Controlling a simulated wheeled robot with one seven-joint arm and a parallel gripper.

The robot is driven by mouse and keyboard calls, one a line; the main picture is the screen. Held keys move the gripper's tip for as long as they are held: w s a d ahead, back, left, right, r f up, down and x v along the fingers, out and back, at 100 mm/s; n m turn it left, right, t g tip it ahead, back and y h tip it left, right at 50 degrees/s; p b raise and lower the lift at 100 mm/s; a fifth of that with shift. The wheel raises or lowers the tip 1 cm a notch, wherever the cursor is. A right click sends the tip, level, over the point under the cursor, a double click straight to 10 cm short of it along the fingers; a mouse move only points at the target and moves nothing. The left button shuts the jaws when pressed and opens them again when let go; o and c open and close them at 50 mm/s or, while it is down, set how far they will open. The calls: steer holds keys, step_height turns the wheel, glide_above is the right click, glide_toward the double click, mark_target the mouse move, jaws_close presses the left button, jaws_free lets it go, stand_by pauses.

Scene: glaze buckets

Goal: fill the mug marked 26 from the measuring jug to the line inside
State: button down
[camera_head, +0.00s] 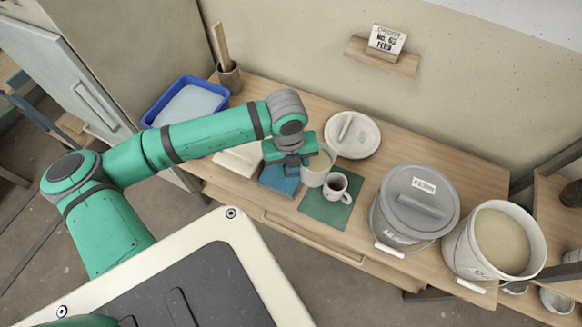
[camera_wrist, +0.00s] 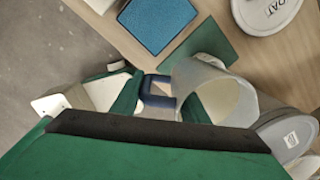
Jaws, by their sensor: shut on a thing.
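My gripper (camera_head: 293,162) is shut on the handle of the pale, translucent measuring jug (camera_head: 319,166). In the wrist view the jug (camera_wrist: 190,75) shows with its dark blue handle (camera_wrist: 158,88) at the fingers. A pale colour shows inside it; I cannot tell the liquid level. The jug is beside and just behind the small white mug (camera_head: 335,187), close to it; I cannot tell whether they touch. The mug stands upright on a green mat (camera_head: 322,212), with a dark inside. Its number and inside line cannot be read.
A blue pad (camera_head: 279,181) lies left of the mat. A round white lid (camera_head: 353,134) lies behind. A lidded grey bucket (camera_head: 414,205) and an open bucket of pale glaze (camera_head: 503,240) stand to the right. A blue tray (camera_head: 188,102) is at the back left.

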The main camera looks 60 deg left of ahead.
mark_target(294, 174)
steer(key=shift+w+d+f, duration=0.1)
steer(key=shift+f, duration=1.8)
steer(key=shift+r+g+y, duration=0.3)
steer(key=shift+r+g, duration=0.3)
steer(key=shift+g, duration=0.1)
steer(key=shift+s+a+r+g+y, duration=0.3)
steer(key=shift+s+r+g, duration=0.2)
steer(key=shift+g, duration=0.1)
steer(key=shift+d+f+g, duration=0.1)
steer(key=shift+f+g, duration=0.05)
steer(key=shift+g, duration=0.15)
steer(key=shift+s, duration=0.1)
